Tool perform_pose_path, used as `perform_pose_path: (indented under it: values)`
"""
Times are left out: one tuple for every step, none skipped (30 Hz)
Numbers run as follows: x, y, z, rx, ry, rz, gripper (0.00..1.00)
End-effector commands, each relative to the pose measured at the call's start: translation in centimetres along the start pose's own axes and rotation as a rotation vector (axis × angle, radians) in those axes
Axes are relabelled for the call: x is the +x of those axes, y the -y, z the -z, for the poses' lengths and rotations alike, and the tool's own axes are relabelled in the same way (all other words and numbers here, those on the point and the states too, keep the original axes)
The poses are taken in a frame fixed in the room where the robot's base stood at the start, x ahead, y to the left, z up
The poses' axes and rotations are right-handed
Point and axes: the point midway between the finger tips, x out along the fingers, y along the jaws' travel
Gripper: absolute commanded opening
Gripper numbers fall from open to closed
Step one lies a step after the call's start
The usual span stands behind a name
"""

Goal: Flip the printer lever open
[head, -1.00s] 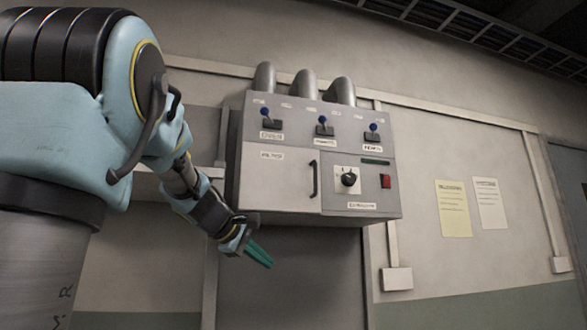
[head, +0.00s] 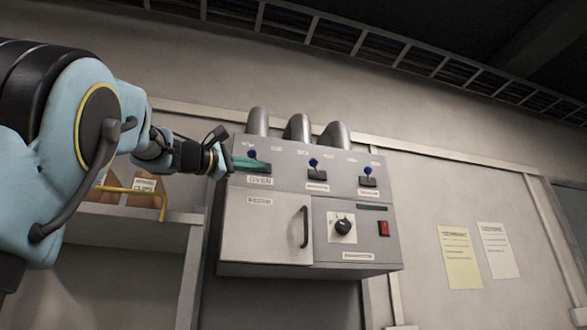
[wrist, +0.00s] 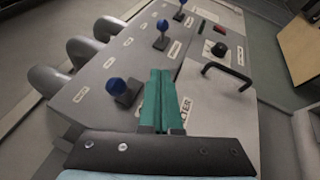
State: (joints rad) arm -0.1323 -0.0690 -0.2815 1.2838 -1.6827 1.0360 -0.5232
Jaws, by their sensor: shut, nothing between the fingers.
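A grey wall panel (head: 268,228) carries a row of three blue-knobbed levers with small labels that are hard to read. The left lever (head: 251,154), middle lever (head: 313,163) and right lever (head: 367,172) all have their knobs up. I cannot tell for sure which lever is labelled printer. My gripper (head: 262,165), with green fingers, is shut and empty at the left lever's base, partly hiding it. In the wrist view the green fingers (wrist: 162,85) lie beside the nearest lever's blue knob (wrist: 116,87), apart from it, and cover part of a label ending in "TER".
Below the levers are a door with a black handle (head: 304,227), a black dial (head: 343,227) and a red switch (head: 384,228). Three pipes rise behind the panel. A shelf (head: 140,212) with a box and yellow bar stands at left.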

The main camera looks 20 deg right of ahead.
Motion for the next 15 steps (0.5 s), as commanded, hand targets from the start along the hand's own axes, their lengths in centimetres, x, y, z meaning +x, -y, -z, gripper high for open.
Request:
perform_pose_path:
  values:
    - [0.0, 0.0, 0.0, 0.000, 0.000, 0.001, 0.00]
    - [0.0, 0.0, 0.0, 0.000, -0.001, 0.001, 0.00]
    - [0.0, 0.0, 0.0, 0.000, -0.001, 0.001, 0.00]
    - [0.0, 0.1, 0.1, 0.000, -0.001, 0.001, 0.00]
    - [0.0, 0.1, 0.1, 0.000, -0.001, 0.001, 0.00]
    - [0.1, 0.1, 0.1, 0.000, -0.001, 0.001, 0.00]
    - [0.1, 0.0, 0.1, 0.000, -0.001, 0.001, 0.00]
    - [0.2, 0.0, 0.1, -0.001, -0.001, 0.002, 0.00]
    - [0.5, -0.1, 0.1, -0.001, -0.001, 0.002, 0.00]
    - [0.8, -0.1, 0.1, -0.002, -0.001, 0.002, 0.00]
    - [1.1, -0.1, 0.0, -0.002, 0.000, 0.003, 0.00]
    - [1.6, -0.2, 0.0, -0.003, 0.000, 0.003, 0.00]
    - [2.1, -0.3, 0.0, -0.002, 0.000, 0.002, 0.00]
    - [2.6, -0.3, -0.1, -0.002, 0.001, 0.003, 0.00]
    - [3.4, -0.4, 0.0, -0.004, 0.000, 0.002, 0.00]
